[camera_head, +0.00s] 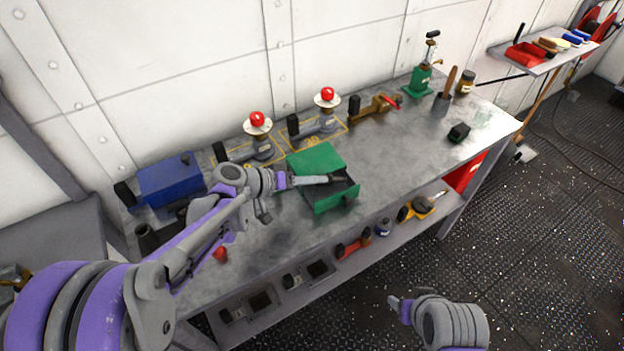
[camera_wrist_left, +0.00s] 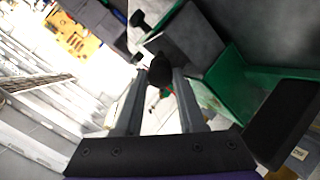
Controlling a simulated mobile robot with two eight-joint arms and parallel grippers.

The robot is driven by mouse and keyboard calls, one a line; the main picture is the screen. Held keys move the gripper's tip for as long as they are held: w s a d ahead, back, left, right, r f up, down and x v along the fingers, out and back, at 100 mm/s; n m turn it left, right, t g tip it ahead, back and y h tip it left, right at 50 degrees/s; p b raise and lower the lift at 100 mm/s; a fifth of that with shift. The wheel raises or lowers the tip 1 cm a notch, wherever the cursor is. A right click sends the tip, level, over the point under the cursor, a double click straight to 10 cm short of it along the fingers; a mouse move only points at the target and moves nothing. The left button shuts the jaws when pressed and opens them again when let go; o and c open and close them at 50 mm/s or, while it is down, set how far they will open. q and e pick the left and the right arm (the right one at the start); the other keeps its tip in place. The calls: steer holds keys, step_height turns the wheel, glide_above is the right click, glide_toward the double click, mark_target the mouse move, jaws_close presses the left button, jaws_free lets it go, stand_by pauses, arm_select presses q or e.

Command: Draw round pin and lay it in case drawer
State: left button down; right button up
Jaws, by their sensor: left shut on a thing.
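The green case (camera_head: 316,158) stands on the bench with its drawer (camera_head: 322,203) pulled out toward the front. The open drawer also shows in the left wrist view (camera_wrist_left: 238,88), to the right of the fingers. My left gripper (camera_head: 338,178) reaches in over the drawer. In the left wrist view its two fingers are shut on a small dark rounded thing (camera_wrist_left: 160,70), which looks like the round pin. The pin's far part is hidden. My right gripper (camera_head: 397,304) is off the bench, low in the head view; its finger opening is too small to judge.
Two grey fixtures with red knobs (camera_head: 257,120) (camera_head: 327,95) stand behind the case. A blue box (camera_head: 170,180) is at the left, and a red knob (camera_head: 220,254) lies near the front edge. A black block (camera_head: 459,132) sits to the right, with bare bench between it and the case.

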arm_select(q)
steer(key=shift+c, duration=2.1)
jaws_free()
steer(key=v, duration=1.1)
steer(key=shift+d, duration=0.15)
